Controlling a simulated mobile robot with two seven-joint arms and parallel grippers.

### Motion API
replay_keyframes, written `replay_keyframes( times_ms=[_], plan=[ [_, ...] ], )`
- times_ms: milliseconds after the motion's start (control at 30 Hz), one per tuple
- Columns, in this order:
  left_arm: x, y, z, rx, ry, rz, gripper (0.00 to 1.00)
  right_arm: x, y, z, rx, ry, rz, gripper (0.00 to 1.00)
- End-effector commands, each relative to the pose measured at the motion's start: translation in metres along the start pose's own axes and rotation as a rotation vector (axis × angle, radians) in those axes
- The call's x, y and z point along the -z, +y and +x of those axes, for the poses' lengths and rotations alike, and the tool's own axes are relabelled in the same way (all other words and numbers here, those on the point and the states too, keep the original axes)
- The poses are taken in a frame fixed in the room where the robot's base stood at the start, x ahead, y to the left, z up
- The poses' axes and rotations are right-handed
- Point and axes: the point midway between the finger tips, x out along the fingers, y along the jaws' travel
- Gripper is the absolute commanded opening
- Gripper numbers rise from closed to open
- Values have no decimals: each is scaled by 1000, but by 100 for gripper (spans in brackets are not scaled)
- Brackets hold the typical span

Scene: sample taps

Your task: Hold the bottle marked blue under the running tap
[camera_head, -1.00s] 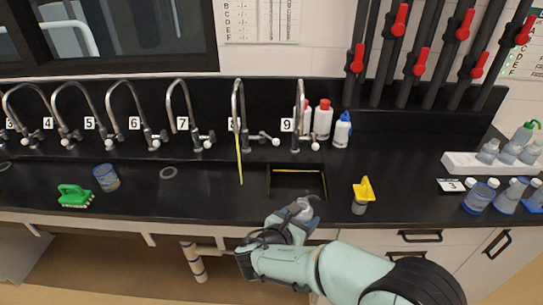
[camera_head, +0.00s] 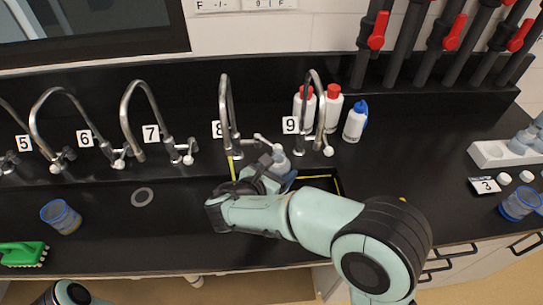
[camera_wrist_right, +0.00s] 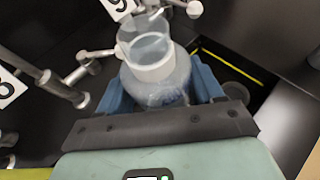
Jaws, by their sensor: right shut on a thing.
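My right gripper (camera_head: 280,174) is shut on a clear, open-topped bottle (camera_head: 281,158), held roughly upright over the sink area between taps 8 and 9. In the right wrist view, the bottle (camera_wrist_right: 160,72) sits between the blue fingers of the gripper (camera_wrist_right: 162,92); no colour mark on it can be made out. Tap 8 (camera_head: 226,105) is running, with a thin yellow stream (camera_head: 231,168) falling from its spout. The bottle is right of the stream and apart from it. My arm hides where the stream lands. My left gripper is not in view.
The dark sink opening (camera_head: 322,183) lies beside my gripper. A blue-rimmed beaker (camera_head: 61,217) and green brush (camera_head: 22,254) stand left; a white rack (camera_head: 500,153) stands right.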

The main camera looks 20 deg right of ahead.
Motion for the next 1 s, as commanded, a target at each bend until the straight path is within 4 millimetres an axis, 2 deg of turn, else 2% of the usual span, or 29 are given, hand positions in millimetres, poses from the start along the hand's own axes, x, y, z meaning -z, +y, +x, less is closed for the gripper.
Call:
replay_keyframes(
  times_ms=[167,633,800,1000],
  plan=[
    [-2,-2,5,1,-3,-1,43,8,10,-5,-3,-1,-2,36],
    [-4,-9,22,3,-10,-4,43,47,56,-29,-2,-1,-3,36],
    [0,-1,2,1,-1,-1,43,46,73,-43,-2,-2,-1,36],
    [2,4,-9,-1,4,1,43,51,86,-52,-1,-2,-1,36]
  ],
)
